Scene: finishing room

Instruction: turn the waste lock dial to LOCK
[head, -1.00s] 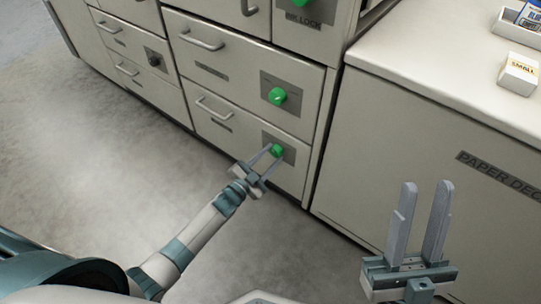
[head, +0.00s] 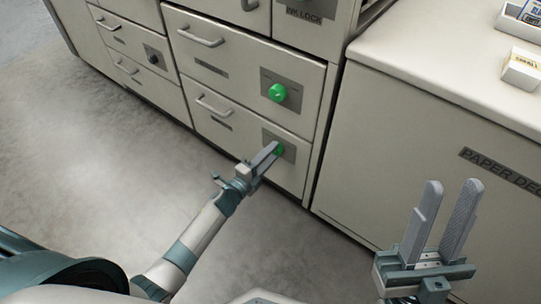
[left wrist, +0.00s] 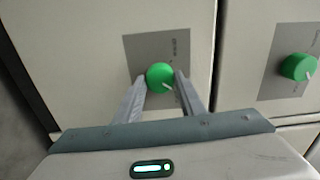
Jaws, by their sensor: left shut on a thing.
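A green dial (head: 279,149) sits on a grey plate (head: 288,142) on the lowest drawer of the cabinet's right column. My left gripper (head: 272,152) is shut on this dial. In the left wrist view the green dial (left wrist: 160,77) is between the two fingers, with a pale pointer mark near its lower right edge; the plate's lettering (left wrist: 174,47) is too small to read. My right gripper (head: 447,205) is open and empty in front of the counter at the right.
Another green dial (head: 278,92) is on the drawer above, and it also shows in the left wrist view (left wrist: 298,67). A dark knob (head: 152,54) is on a drawer to the left. The counter (head: 440,85) stands at the right with a small white box (head: 523,69). The floor (head: 120,150) is clear.

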